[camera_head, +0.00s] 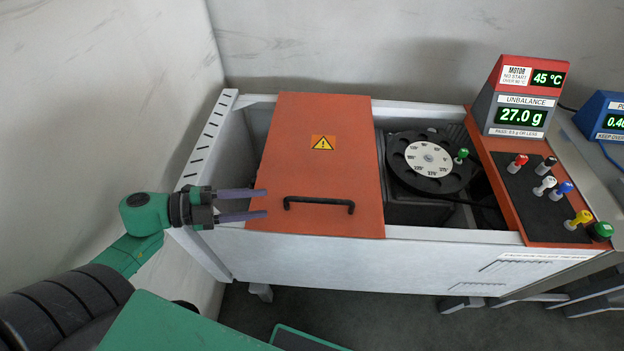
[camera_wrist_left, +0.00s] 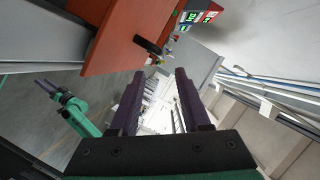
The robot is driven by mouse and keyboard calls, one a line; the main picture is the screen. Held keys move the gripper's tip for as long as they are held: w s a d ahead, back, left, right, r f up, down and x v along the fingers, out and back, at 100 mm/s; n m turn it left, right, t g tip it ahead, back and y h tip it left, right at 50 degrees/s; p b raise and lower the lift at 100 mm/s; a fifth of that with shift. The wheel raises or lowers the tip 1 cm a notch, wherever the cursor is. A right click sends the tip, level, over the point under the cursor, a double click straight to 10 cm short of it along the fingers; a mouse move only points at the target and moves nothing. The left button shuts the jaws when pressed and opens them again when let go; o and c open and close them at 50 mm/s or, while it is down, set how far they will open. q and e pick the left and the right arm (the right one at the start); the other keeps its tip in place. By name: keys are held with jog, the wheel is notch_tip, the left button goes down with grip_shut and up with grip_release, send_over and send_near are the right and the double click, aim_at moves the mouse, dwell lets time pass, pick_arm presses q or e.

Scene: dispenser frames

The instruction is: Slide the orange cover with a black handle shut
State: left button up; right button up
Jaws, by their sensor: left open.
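The orange cover (camera_head: 325,185) lies over the left-middle part of the grey machine's top, with a yellow warning sign on it. Its black handle (camera_head: 319,204) runs along the near edge. To its right the opening is uncovered and a black rotor with a white dial (camera_head: 429,158) shows. My left gripper (camera_head: 267,203) is open and empty, its fingertips overlapping the cover's near left edge in the head view; contact cannot be told. In the left wrist view the cover (camera_wrist_left: 122,28) is above and left of my open fingers (camera_wrist_left: 158,73). My right gripper (camera_wrist_left: 58,94) is small there, its opening unclear.
A red-topped monitor (camera_head: 520,100) reading 27.0 g stands at the back right, above a panel with several coloured knobs (camera_head: 550,186). A blue monitor (camera_head: 607,115) is at the right edge. A slotted rail (camera_head: 208,135) and the wall bound the left side.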

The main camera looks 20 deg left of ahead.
aim_at(311, 202)
pick_arm(q)
jog(key=shift+d+r, duration=0.1)
jog(key=shift+d, duration=0.25)
jog(key=x, duration=0.5)
jog(key=shift+s+d+r, duration=0.2)
jog(key=shift+d, duration=0.3)
jog(key=x, duration=0.7)
jog(key=shift+w+f, duration=0.15)
jog(key=shift+w, duration=0.2)
jog(key=shift+w+d+f, duration=0.15)
jog(key=shift+d, duration=0.3)
grip_shut()
pick_arm(e)
jog(key=shift+s+d+r, duration=0.1)
jog(key=shift+s+d, duration=0.15)
jog(key=shift+s, duration=0.3)
jog(key=shift+s+d+r, duration=0.1)
jog(key=shift+s+d, duration=0.15)
jog(key=shift+s, duration=0.3)
jog(key=shift+d, duration=0.25)
